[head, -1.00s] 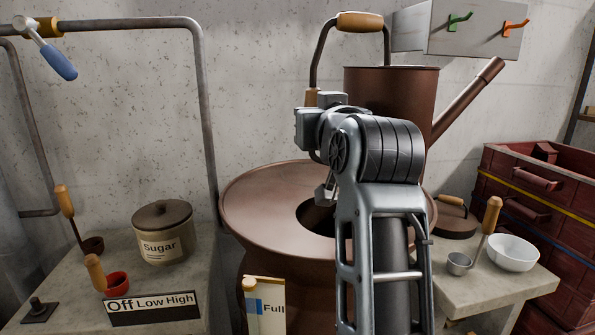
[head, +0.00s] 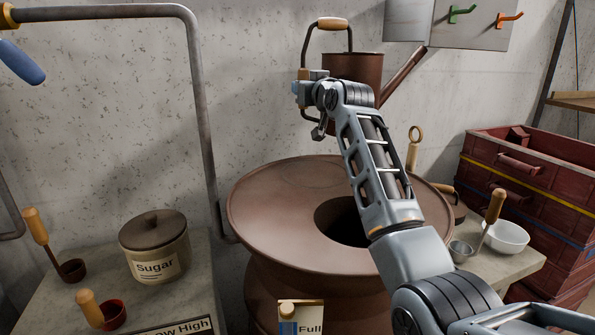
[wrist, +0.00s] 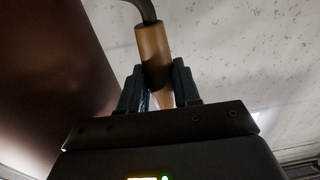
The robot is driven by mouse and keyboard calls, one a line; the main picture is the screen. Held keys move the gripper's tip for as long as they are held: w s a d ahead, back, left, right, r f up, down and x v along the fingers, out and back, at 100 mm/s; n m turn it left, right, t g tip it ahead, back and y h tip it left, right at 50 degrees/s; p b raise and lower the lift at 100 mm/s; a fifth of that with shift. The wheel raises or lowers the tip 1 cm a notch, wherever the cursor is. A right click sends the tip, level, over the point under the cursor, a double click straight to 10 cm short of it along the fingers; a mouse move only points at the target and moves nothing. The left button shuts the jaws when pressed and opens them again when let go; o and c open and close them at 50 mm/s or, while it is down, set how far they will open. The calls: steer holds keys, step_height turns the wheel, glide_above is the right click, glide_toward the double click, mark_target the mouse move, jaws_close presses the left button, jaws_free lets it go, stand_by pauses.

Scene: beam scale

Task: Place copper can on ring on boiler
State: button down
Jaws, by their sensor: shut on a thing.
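The copper can (head: 354,68), with a spout pointing up and right and a wood-gripped top handle, is held upright above the back of the boiler (head: 262,205). My gripper (head: 306,84) is at its left side, shut on the wooden grip of a side handle; the wrist view shows this grip (wrist: 153,50) between the fingers. The boiler has a wide brown flared top with a dark round opening. A faint ring outline (head: 312,184) shows on its back part. My arm hides part of the can's lower right side and some of the boiler top.
A sugar pot (head: 155,247) and scoops stand on the left table. A white bowl (head: 506,237), a metal scoop (head: 461,250) and a wooden-handled lid are on the right table. Red crates (head: 540,185) stand farther right. A pipe (head: 200,120) rises along the concrete wall behind.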

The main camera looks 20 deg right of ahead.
steer(key=s+a+f+p, duration=0.1)
steer(key=a+f+p, duration=0.3)
steer(key=a+f, duration=0.6)
steer(key=shift+s+a+p, duration=0.2)
steer(key=shift+s+p, duration=0.1)
steer(key=shift+s, duration=0.05)
steer(key=shift+f, duration=0.15)
stand_by(0.3)
steer(key=c, duration=0.8)
jaws_free()
steer(key=shift+f, duration=0.1)
steer(key=s, duration=0.4)
steer(key=s+b, duration=0.1)
steer(key=s, duration=0.3)
steer(key=s+b, duration=0.1)
steer(key=s, duration=0.3)
steer(key=shift+d, duration=0.25)
